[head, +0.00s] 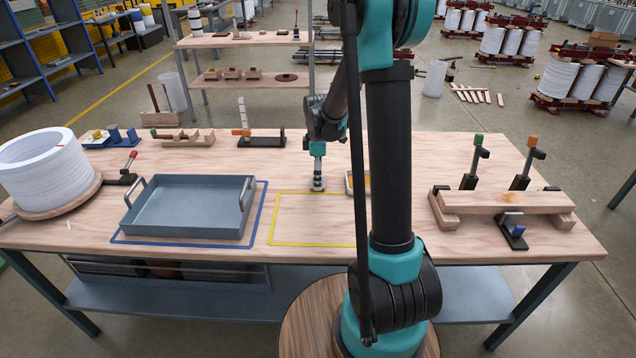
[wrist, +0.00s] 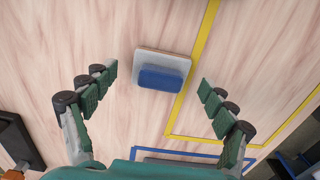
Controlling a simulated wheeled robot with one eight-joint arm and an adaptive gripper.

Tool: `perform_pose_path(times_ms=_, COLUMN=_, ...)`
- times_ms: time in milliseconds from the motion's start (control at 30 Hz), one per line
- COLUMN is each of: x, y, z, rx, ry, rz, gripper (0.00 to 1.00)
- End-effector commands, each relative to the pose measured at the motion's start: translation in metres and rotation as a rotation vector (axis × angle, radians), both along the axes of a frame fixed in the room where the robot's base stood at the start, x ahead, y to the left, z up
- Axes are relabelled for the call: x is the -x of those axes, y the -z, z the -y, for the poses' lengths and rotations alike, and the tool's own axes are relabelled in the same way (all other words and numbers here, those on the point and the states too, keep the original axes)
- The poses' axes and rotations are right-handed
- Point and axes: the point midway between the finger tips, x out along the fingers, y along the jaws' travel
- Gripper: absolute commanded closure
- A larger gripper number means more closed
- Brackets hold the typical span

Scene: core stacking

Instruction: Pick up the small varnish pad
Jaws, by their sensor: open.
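The small varnish pad (wrist: 163,76) lies on the wooden table in the wrist view. It has a blue block on a pale grey, square-looking base. It sits beside the yellow outline. My gripper (wrist: 157,80) is open above it, with one green finger to the left of the pad and one to the right. The fingers do not touch it, and nothing is held. In the head view my gripper (head: 317,182) points straight down behind the yellow outline. The pad cannot be made out clearly there.
A blue-grey tray (head: 150,219) stands in a blue outline to the left. Clamps and a wooden beam (head: 505,201) stand at the right. Fixtures line the back edge. The yellow outline (head: 290,244) looks empty where visible.

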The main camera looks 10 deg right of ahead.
Motion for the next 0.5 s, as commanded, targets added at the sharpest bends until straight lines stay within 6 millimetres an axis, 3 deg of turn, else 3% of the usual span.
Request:
perform_pose_path(times_ms=267, x=0.0001, y=0.0048, z=0.0002, rx=0.000, ry=0.000, rz=0.000, gripper=0.16)
perform_pose_path(times_ms=500, x=0.0001, y=0.0046, z=0.0002, rx=0.000, ry=0.000, rz=0.000, gripper=0.43)
